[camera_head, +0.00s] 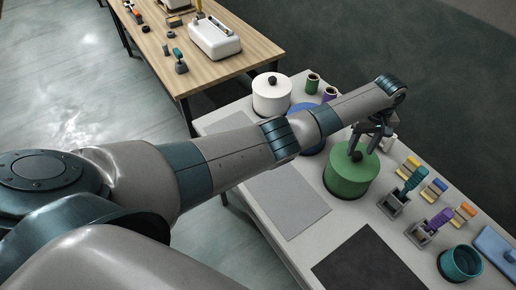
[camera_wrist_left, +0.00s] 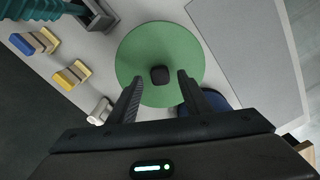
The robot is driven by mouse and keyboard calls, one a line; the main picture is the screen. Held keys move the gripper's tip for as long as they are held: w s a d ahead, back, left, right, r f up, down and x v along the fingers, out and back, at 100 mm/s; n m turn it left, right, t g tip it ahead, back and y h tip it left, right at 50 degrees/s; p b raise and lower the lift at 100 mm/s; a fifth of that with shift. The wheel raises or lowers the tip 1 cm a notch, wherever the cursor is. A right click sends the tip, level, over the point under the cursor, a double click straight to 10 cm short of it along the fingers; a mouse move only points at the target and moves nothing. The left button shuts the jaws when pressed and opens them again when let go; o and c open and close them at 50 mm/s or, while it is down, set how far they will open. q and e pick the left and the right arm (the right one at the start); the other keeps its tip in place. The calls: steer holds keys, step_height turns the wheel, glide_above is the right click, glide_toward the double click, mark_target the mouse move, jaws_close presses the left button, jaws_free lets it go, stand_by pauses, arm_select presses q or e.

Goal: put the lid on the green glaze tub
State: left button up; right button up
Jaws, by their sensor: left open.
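The green glaze tub (camera_head: 346,184) stands on the light grey table in the head view. Its green lid (camera_head: 370,166) lies on top and looks level; I see no clear gap. A dark knob (camera_head: 356,156) is at the lid's middle. In the left wrist view the round green lid (camera_wrist_left: 135,55) hides the tub below, with the knob (camera_wrist_left: 159,74) near its centre. My left gripper (camera_wrist_left: 160,79) is open above the lid, its fingers on either side of the knob and apart from it. In the head view the left gripper (camera_head: 365,146) comes down from above. My right gripper is not in view.
A white lidded tub (camera_head: 271,95) stands behind my arm, beside a partly hidden blue one (camera_head: 305,110). Brushes in grey holders (camera_head: 394,205) and an open teal tub (camera_head: 460,263) are to the right. Grey (camera_head: 286,205) and dark (camera_head: 368,265) mats lie in front.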

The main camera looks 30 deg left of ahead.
arm_select(q)
steer(key=shift+r, duration=2.75)
steer(key=shift+r, duration=0.1)
step_height(320, 180, up, 17)
steer(key=shift+r+b, duration=0.2)
steer(key=shift+b, duration=0.15)
steer(key=shift+f, duration=0.1)
